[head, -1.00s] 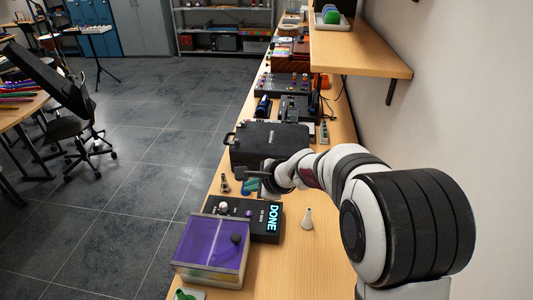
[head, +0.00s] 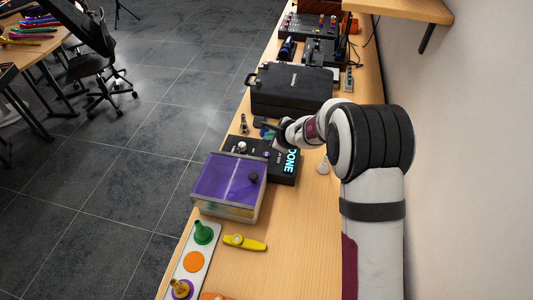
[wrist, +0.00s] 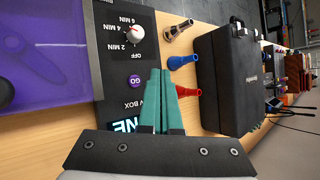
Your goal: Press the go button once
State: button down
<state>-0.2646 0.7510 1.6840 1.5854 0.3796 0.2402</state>
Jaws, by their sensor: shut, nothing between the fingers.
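The go button (wrist: 135,81) is a small round purple button marked GO on a black control box (wrist: 113,75), below a white timer dial (wrist: 134,51) marked OFF to 6 MIN. In the head view the control box (head: 272,173) shows a lit display (head: 290,161) reading DONE; the arm partly covers its far side. My gripper (wrist: 165,72) has teal fingers, shut and empty. In the wrist view the fingertips lie just right of the button, and the gripper hides part of the display. In the head view my gripper (head: 270,130) is over the box's far edge.
A purple-lidded clear case (head: 229,186) adjoins the control box. A black case (head: 291,90) stands behind. Blue (wrist: 182,61) and red (wrist: 188,91) mouthpieces lie near the fingers. A pale cone (head: 323,165) stands right; a yellow kazoo (head: 244,242) lies in front.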

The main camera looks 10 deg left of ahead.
send_over(269, 158)
jog(key=shift+f, duration=2.2)
jog(key=shift+f, duration=0.15)
jog(key=shift+f, duration=0.25)
jog(key=shift+f, duration=0.4)
dwell(0.8)
jog(key=shift+r, duration=0.8)
jog(key=shift+r, duration=2.55)
